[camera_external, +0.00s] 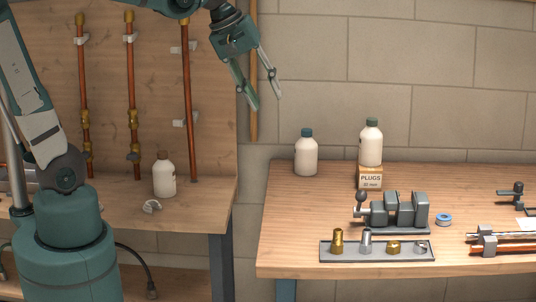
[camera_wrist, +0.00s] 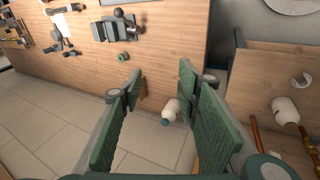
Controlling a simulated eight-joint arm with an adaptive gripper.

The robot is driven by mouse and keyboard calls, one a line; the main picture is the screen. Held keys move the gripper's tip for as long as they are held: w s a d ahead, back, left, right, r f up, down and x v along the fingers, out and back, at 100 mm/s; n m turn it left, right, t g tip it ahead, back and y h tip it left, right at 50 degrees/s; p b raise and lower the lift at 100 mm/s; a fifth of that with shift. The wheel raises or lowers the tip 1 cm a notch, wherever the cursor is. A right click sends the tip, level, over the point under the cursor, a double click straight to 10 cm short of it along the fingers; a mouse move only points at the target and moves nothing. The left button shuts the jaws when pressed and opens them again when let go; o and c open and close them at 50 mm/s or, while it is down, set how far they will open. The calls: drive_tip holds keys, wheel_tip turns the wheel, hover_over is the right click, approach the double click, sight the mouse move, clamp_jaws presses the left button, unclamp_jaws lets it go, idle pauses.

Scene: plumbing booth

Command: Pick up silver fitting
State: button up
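A tall silver fitting (camera_external: 366,241) stands upright in a shallow grey tray (camera_external: 328,259) on the right-hand bench in the external view. A tall brass fitting (camera_external: 338,240) stands to its left, and a short brass hex fitting (camera_external: 393,247) to its right. A smaller silvery piece (camera_external: 421,247) lies at the tray's right end. My gripper (camera_external: 267,103) is open and empty, high above and to the left of the tray. Its two fingers are spread apart in the wrist view (camera_wrist: 161,67), with nothing between the pads. I cannot make out the silver fitting there.
A grey vise (camera_external: 398,210) stands right behind the tray, with a blue tape roll (camera_external: 444,219) to its right. Two white bottles, one (camera_external: 306,156) at the left and one (camera_external: 371,145) on a PLUGS box (camera_external: 370,179), stand farther back. Copper pipes (camera_external: 187,100) line the left board.

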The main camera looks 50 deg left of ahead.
drive_tip(key=w+d+f+n+g+h+p, duration=0.1)
drive_tip(key=w+d+n, duration=0.2)
drive_tip(key=d, duration=0.5)
drive_tip(key=w+d+n+g+p, duration=0.1)
drive_tip(key=w+d+n, duration=0.2)
drive_tip(key=d, duration=0.4)
drive_tip(key=n+g+p, duration=0.2)
drive_tip(key=n, duration=0.2)
hover_over(367, 229)
drive_tip(key=a, duration=0.3)
wheel_tip(367, 229, down, 22)
drive_tip(key=shift+s+d+f+h, duration=0.15)
drive_tip(key=shift+d+f+h, duration=0.15)
drive_tip(key=shift+f, duration=0.25)
drive_tip(key=shift+a, duration=0.1)
drive_tip(key=shift+f, duration=0.1)
drive_tip(key=shift+x, duration=1.25)
drive_tip(key=shift+x, duration=2.55)
